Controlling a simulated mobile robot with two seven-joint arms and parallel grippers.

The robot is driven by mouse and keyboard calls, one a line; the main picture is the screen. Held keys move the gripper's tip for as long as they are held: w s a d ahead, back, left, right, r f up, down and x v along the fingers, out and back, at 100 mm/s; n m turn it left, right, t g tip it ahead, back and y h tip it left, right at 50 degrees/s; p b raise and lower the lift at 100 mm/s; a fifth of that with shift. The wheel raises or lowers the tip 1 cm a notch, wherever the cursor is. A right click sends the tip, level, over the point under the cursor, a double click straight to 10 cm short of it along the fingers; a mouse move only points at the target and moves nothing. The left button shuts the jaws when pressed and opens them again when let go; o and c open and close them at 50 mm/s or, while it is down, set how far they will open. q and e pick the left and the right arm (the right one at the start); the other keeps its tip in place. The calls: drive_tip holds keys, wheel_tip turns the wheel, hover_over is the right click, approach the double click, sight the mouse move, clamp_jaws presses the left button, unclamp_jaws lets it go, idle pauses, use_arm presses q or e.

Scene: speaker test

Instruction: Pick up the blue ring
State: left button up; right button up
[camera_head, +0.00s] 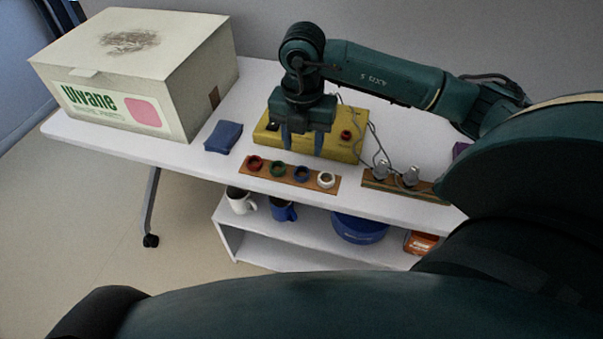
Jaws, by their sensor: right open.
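The blue ring (302,173) sits on a brown wooden strip (262,180) on the white table. In the same row are a red ring (255,163) and a green ring (277,169) to its left and a white ring (326,180) to its right. My right gripper (302,146) points down with its fingers apart and nothing between them. In the picture it is just above and behind the blue ring, in front of the yellow box (342,148). Its exact height is hard to tell. My left gripper does not show.
A large cream box (160,70) stands at the table's left end, with a dark blue cloth-like item (223,136) beside it. Right of the rings, a wooden block (395,187) holds metal parts with wires. Mugs and a blue tub (358,229) are on the shelf below.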

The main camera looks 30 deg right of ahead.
sight(301, 174)
drive_tip(key=f, duration=0.8)
drive_tip(key=shift+w+d+f, duration=0.1)
drive_tip(key=shift+w+f, duration=0.2)
drive_tip(key=shift+w, duration=0.05)
drive_tip(key=shift+c, duration=0.4)
drive_tip(key=c, duration=0.5)
